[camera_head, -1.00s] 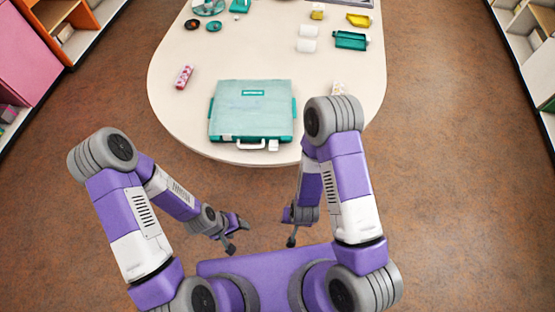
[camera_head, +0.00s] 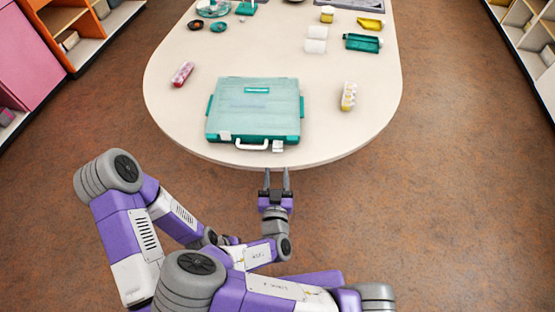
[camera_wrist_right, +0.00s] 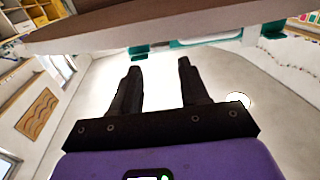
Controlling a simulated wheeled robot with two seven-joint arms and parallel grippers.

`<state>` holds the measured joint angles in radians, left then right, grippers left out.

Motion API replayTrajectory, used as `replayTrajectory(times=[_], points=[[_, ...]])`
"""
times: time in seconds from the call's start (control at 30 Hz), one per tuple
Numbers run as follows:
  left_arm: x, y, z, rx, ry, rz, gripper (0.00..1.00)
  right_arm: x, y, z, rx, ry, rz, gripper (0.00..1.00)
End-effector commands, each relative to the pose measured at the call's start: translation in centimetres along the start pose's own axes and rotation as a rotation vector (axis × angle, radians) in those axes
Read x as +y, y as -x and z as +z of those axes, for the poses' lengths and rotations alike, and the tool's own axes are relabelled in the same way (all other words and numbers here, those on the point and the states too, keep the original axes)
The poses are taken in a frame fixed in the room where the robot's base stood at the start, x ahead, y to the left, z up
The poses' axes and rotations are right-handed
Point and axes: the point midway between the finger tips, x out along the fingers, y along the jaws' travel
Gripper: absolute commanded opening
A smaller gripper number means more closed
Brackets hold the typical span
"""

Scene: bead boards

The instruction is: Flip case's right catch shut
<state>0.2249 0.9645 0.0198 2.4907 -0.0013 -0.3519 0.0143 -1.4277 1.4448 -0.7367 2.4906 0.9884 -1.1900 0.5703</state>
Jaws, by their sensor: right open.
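The teal case (camera_head: 254,105) lies closed on the table, with its white handle (camera_head: 252,146) facing me. Its white left catch (camera_head: 225,135) lies against the front edge. The white right catch (camera_head: 278,146) sticks out from the front, beyond the left one. My right gripper (camera_head: 276,172) is open and empty, just off the table's near edge, below the right catch in the picture and apart from it. In the right wrist view its fingers (camera_wrist_right: 158,75) are spread, with the teal case front (camera_wrist_right: 222,37) above. My left gripper (camera_head: 226,240) is low, mostly hidden behind my right arm.
The pale table (camera_head: 190,115) has a rounded near edge. A pink patterned item (camera_head: 182,74) lies left of the case, and a yellow-and-white item (camera_head: 348,97) right of it. A teal tray (camera_head: 362,43), a yellow tray (camera_head: 370,23) and white cylinders (camera_head: 316,39) are farther back.

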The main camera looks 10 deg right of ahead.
Motion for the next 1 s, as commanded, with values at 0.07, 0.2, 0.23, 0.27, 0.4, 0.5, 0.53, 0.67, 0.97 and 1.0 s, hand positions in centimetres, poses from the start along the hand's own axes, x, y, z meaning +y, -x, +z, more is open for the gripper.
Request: replayTrajectory(times=[0.07,0.2,0.23,0.27,0.4,0.5,0.53,0.67,0.97,1.0], points=[[0.0,0.1,0.0,0.0,0.0,0.0,0.6,0.1,-1.1,-0.1,0.001,-0.001,0.003,0.45],[0.0,0.1,0.0,0.0,0.0,0.0,0.6,0.1,-3.4,0.0,0.0,0.0,0.003,0.45],[0.0,0.1,0.0,0.0,0.0,0.0,0.6,0.1,-3.9,0.0,-0.001,0.0,0.004,0.45],[0.0,0.1,0.0,0.0,0.0,0.0,0.6,0.1,-4.3,0.0,-0.001,0.001,0.003,0.45],[0.0,0.1,0.0,0.0,0.0,0.0,0.6,0.1,-6.0,0.0,-0.003,0.001,0.002,0.45],[0.0,0.1,0.0,0.0,0.0,0.0,0.6,0.1,-6.7,0.0,-0.003,0.001,0.002,0.45],[0.0,0.1,0.0,0.0,0.0,0.0,0.6,0.1,-6.8,0.0,-0.003,0.001,0.001,0.45],[0.0,0.1,0.0,0.0,0.0,0.0,0.6,0.0,-7.0,0.0,-0.004,0.002,0.0,0.45],[0.0,0.1,0.0,0.0,0.0,0.0,0.6,0.1,-6.9,0.1,-0.004,0.002,0.001,0.2],[0.0,0.1,0.0,0.0,0.0,0.0,0.6,0.1,-6.9,0.1,-0.004,0.002,0.001,0.14]])
